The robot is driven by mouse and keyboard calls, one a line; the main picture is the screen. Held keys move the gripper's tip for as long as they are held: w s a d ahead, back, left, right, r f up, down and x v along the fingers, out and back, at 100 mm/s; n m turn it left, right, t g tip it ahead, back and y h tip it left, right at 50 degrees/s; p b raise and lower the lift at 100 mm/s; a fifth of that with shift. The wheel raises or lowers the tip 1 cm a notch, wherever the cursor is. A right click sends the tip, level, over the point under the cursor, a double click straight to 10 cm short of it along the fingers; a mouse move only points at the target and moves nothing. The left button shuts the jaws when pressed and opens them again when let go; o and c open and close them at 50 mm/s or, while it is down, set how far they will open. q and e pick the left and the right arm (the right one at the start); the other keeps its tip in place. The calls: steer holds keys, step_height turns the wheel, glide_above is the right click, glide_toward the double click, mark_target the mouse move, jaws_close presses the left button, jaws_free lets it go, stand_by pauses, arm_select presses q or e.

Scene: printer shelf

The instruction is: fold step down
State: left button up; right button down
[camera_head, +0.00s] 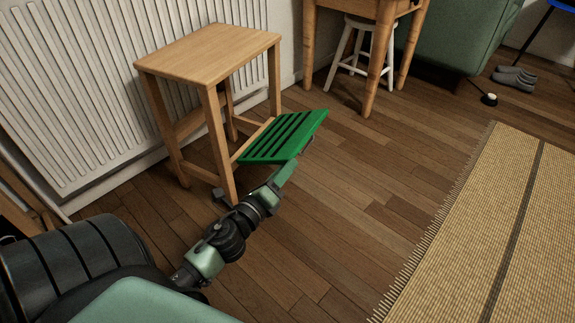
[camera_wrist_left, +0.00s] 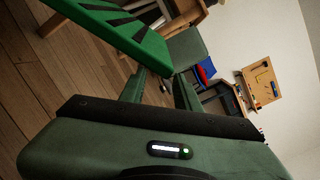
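A wooden step stool (camera_head: 208,55) stands against the radiator. Its green slatted step (camera_head: 286,135) sticks out from the front and is tilted, its outer right end higher than the side by the stool legs. My left gripper (camera_head: 298,158) is at the lower right edge of the step; in the head view I cannot tell whether they touch. In the left wrist view the green step (camera_wrist_left: 115,27) crosses the upper left, just beyond the fingers. The left fingers (camera_wrist_left: 158,90) are apart, with no object clearly held between them. My right gripper is not in view.
A white radiator (camera_head: 75,90) is behind the stool. A wooden table (camera_head: 372,12) with a white stool (camera_head: 350,58) under it stands at the back. A woven rug (camera_head: 495,230) lies on the right. The wooden floor between stool and rug is clear.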

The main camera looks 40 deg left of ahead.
arm_select(q)
steer(key=s, duration=0.6)
steer(key=shift+d, duration=0.35)
